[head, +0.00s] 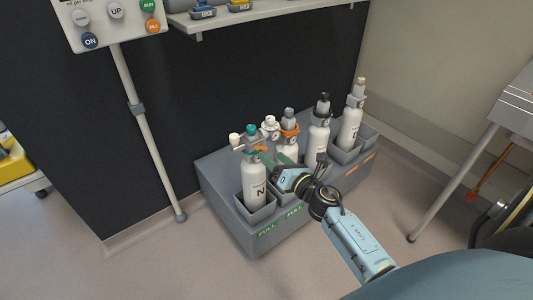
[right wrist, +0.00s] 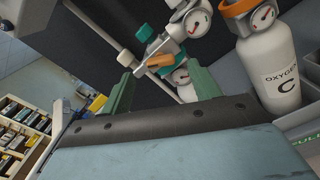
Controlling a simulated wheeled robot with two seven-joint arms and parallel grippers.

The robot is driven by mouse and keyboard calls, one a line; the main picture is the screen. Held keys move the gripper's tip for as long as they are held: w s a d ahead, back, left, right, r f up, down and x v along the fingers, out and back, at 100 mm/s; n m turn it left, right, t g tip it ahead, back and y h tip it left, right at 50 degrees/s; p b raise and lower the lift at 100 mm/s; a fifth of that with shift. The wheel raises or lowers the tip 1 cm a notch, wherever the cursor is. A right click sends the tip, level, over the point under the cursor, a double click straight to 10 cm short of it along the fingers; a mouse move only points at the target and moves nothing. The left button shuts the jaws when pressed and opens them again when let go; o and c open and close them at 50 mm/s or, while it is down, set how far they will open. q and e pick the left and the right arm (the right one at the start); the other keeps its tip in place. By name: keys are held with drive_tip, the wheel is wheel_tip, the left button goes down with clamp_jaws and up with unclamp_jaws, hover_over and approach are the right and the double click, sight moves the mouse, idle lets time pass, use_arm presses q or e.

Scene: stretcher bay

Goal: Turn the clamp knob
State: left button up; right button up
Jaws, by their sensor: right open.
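A white cylinder (head: 254,186) stands in the near left slot of a grey rack (head: 229,225). Its grey valve fitting (head: 257,143) carries a teal knob (head: 251,130) on top and an off-white knob (head: 235,139) on the left. In the right wrist view the off-white knob (right wrist: 125,58), the teal knob (right wrist: 145,33) and an orange part (right wrist: 160,61) lie beyond the fingertips. I cannot be sure which one is the clamp knob. My right gripper (right wrist: 163,78) has green fingers, open and empty, just short of the fitting. My left gripper is out of view.
Several more cylinders stand behind, including an orange-collared one (head: 288,144), close to my right gripper. A shelf (head: 240,17) hangs above on the dark wall. A pole (head: 149,139) stands left. A stretcher or table leg (head: 454,180) is at right. The floor in front is clear.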

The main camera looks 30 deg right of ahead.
sight(264, 149)
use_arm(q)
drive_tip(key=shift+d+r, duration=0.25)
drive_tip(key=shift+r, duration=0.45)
use_arm(e)
drive_tip(key=shift+w+a, duration=0.15)
drive_tip(key=shift+w, duration=1.85)
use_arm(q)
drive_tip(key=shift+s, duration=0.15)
use_arm(e)
drive_tip(key=shift+c, duration=0.3)
drive_tip(key=c, duration=0.9)
